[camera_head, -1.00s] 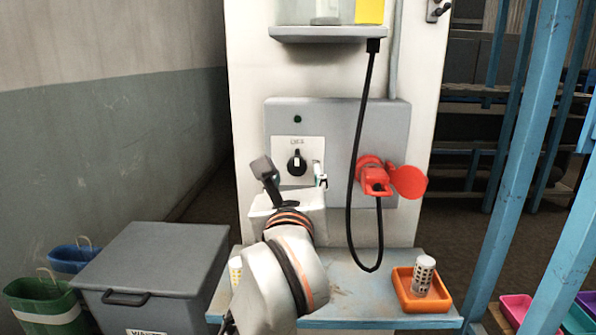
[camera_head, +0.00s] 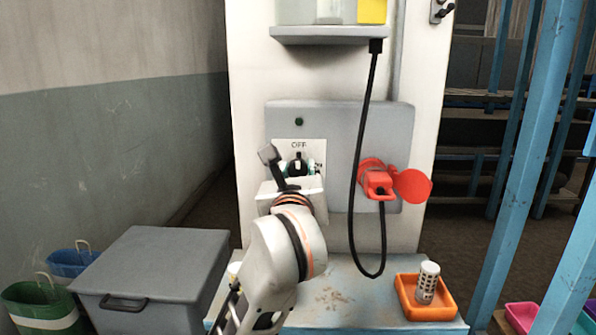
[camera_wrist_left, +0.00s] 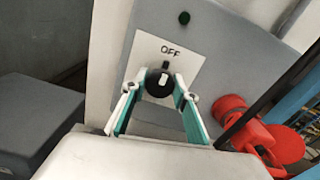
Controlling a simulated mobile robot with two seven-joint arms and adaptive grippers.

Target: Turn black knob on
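The black knob (camera_head: 298,166) sits on a white plate (camera_head: 317,146) on a grey panel (camera_head: 335,130). My left gripper (camera_head: 299,174) is in front of the plate. In the left wrist view its two green-padded fingers (camera_wrist_left: 156,92) are apart, one on each side of the knob. I cannot tell whether they touch it. A small lamp (camera_wrist_left: 184,18) above the plate looks dark green and unlit. My right gripper is in neither view.
A red plug and socket (camera_head: 377,181) with an open red cap and a hanging black cable (camera_head: 353,190) are right of the knob. Below are a blue table (camera_head: 350,290) and an orange tray (camera_head: 427,312) holding a perforated cylinder. A grey bin (camera_head: 155,265) stands left.

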